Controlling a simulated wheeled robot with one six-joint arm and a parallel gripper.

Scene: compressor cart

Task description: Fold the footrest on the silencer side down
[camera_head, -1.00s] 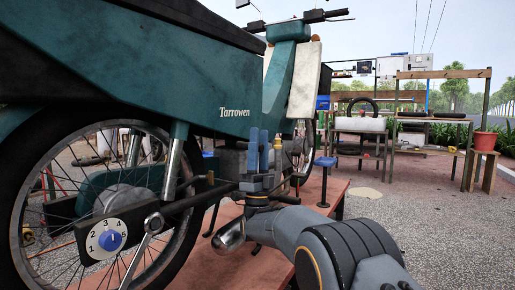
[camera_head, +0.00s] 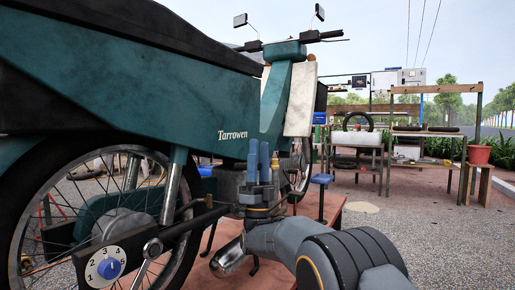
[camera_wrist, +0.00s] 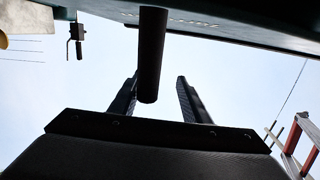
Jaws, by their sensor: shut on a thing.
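The teal motorbike (camera_head: 190,90) marked "Tarrowen" fills the left of the head view. My gripper (camera_head: 258,150) points up beside its lower middle, with blue-grey fingers upright. In the wrist view, a dark round peg, which looks like the footrest (camera_wrist: 152,50), comes from the top edge and lies between the fingers of my gripper (camera_wrist: 159,76). My gripper is shut on it, though the contact itself is not clear. In the head view the footrest is hard to tell from the dark parts around the fingers. A shiny metal tube end, perhaps the silencer (camera_head: 228,257), shows below.
A numbered dial (camera_head: 105,267) sits at the rear wheel hub. A blue-topped stool (camera_head: 322,180) stands beyond my gripper. Work benches (camera_head: 427,135) and a red pot (camera_head: 479,154) are farther right. The gravel at right is clear.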

